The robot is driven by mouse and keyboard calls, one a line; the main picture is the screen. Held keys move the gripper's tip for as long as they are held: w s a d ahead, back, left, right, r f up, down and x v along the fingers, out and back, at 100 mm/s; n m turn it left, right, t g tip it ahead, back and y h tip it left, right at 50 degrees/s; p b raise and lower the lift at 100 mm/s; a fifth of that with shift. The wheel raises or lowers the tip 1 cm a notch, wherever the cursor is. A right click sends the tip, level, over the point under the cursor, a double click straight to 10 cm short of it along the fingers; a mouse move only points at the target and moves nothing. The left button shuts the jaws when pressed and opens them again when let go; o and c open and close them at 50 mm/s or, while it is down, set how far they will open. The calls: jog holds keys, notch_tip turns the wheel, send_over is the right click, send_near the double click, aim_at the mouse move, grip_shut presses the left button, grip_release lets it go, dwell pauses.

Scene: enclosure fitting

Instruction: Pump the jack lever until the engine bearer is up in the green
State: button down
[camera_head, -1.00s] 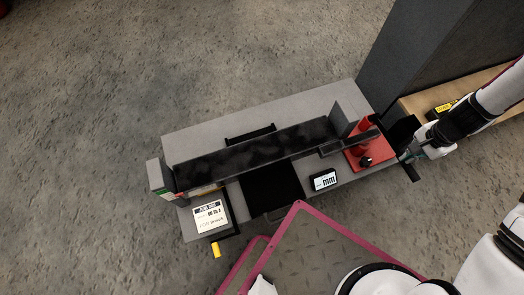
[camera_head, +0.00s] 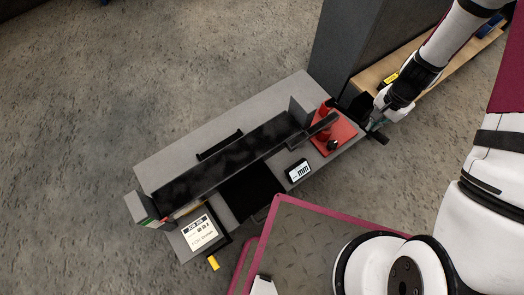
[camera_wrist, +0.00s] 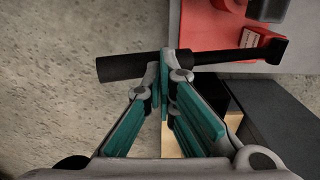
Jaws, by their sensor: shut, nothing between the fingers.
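The red jack (camera_head: 333,139) stands at the right end of the grey bench; part of it also shows at the top of the wrist view (camera_wrist: 222,22). Its black lever (camera_wrist: 125,67) crosses the wrist view, thick grip on the left. The grip end shows beyond the bench's right edge in the head view (camera_head: 379,138). My gripper (camera_wrist: 167,62) is shut and empty, its fingertips overlapping the lever in the picture; contact is unclear. The dark engine bearer (camera_head: 235,158) lies along the bench. A small red and green marking (camera_head: 149,219) is at its left end, too small to read.
A display (camera_head: 298,171) and a white printed card (camera_head: 199,233) sit at the bench front. A yellow-tipped handle (camera_head: 213,263) sticks out below the card. A dark cabinet (camera_head: 360,45) and wooden shelf (camera_head: 413,73) stand behind my arm. Floor beyond the bench is clear.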

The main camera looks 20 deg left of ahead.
jog(key=shift+r+p, duration=2.1)
jog(key=shift+r, duration=0.85)
jog(key=shift+r, duration=0.1)
